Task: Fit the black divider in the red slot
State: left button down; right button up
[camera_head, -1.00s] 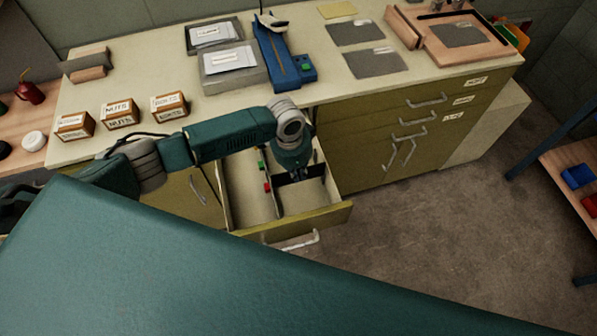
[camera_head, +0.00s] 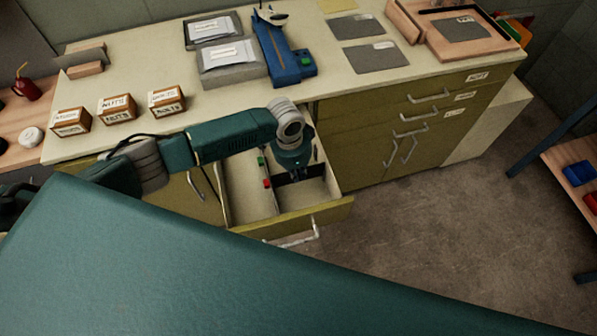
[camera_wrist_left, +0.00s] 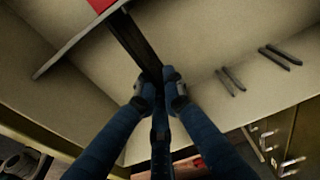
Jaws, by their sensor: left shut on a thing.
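The black divider (camera_wrist_left: 133,40) is a thin dark strip in the left wrist view, running from the light partition at upper left back between my fingers. My left gripper (camera_wrist_left: 162,82) is shut on it. In the head view the left gripper (camera_head: 294,172) points down inside the open drawer, right of the long partition; the divider is mostly hidden there. A red marker (camera_head: 267,183) sits on that partition and shows at the top of the left wrist view (camera_wrist_left: 101,4). Whether the divider is seated in the red slot I cannot tell. My right gripper is not in view.
A green marker (camera_head: 261,161) sits farther back on the partition. The drawer front (camera_head: 318,216) and side walls enclose the gripper closely. Dark paired ribs (camera_wrist_left: 280,56) show on a drawer wall. Labelled boxes (camera_head: 118,107) and a blue device (camera_head: 275,50) stand on the countertop.

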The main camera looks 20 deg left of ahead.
pick_arm(q)
jog(key=shift+f+b, duration=0.65)
jog(key=shift+f, duration=0.5)
jog(key=c, duration=1.8)
grip_release()
notch_tip(320, 180, up, 12)
jog(key=a, duration=0.1)
jog(key=shift+s, duration=0.45)
jog(key=shift+a, duration=0.1)
